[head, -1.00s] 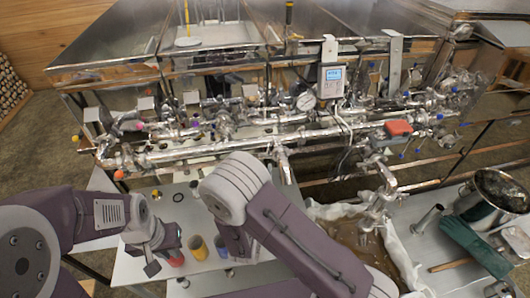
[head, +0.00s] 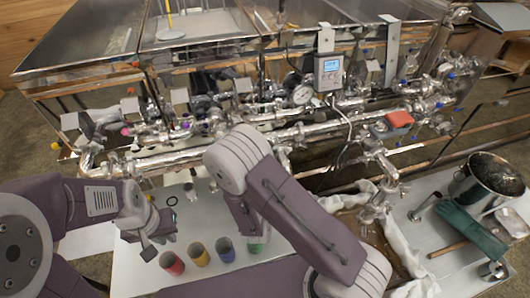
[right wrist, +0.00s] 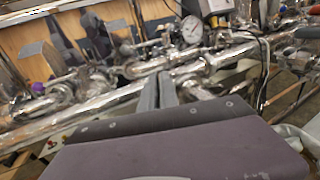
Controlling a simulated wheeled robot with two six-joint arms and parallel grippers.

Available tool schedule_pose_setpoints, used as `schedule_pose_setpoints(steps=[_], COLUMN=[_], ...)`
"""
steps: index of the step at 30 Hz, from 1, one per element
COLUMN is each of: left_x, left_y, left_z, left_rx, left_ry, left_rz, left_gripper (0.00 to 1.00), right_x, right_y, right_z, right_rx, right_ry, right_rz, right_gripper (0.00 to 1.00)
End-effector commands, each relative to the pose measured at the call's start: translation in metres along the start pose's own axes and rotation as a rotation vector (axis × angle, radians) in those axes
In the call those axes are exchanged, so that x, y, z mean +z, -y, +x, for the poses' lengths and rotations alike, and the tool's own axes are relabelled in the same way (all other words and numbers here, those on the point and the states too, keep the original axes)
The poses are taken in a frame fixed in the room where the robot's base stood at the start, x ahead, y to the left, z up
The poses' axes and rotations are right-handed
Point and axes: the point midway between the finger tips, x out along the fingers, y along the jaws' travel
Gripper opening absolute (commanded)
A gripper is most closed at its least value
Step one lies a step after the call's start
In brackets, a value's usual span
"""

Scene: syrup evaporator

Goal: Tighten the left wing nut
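A wing nut cannot be made out for certain among the shiny clamps and fittings of the steel pipe (head: 180,157). The pipe also shows in the right wrist view (right wrist: 85,105). My left gripper (head: 157,240) is in front of the pipe's left part, over the white table. Its dark fingers look apart, with nothing visible between them. My right gripper is hidden behind its own arm in the head view. In the right wrist view my right gripper (right wrist: 160,76) points at the pipework, its two grey fingers close together. No held object shows.
Red (head: 172,263), yellow (head: 198,254), blue (head: 225,249) and green (head: 255,243) cups stand on the white table (head: 128,268). A gauge (head: 302,95) and a digital meter (head: 328,72) sit above the pipe. A steel pot (head: 487,182) and green gloves (head: 470,228) are at right.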

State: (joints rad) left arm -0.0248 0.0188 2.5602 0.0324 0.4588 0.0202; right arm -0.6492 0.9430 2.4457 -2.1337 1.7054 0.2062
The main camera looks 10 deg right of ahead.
Motion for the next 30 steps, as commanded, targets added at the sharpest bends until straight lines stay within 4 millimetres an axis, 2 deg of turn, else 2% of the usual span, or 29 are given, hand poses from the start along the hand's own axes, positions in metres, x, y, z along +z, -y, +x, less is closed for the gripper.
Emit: schedule_pose_setpoints(steps=[8, 14, 30], left_x=[0.0, 0.001, 0.004], left_y=[0.0, 0.0, 0.001], left_z=[0.001, 0.006, 0.035], left_rx=[0.0, 0.0, 0.0], left_ry=[0.0, 0.0, 0.0], left_rz=[0.0, 0.0, 0.0], left_gripper=[0.14, 0.14, 0.14], right_x=[-0.001, -0.001, -0.005], right_y=[-0.002, -0.006, -0.017], right_z=[0.0, 0.0, 0.005], right_rx=[-0.013, -0.099, -0.586], right_ry=[-0.002, -0.001, -0.004], right_rz=[0.004, 0.008, 0.008], right_gripper=[0.0, 0.0, 0.0])
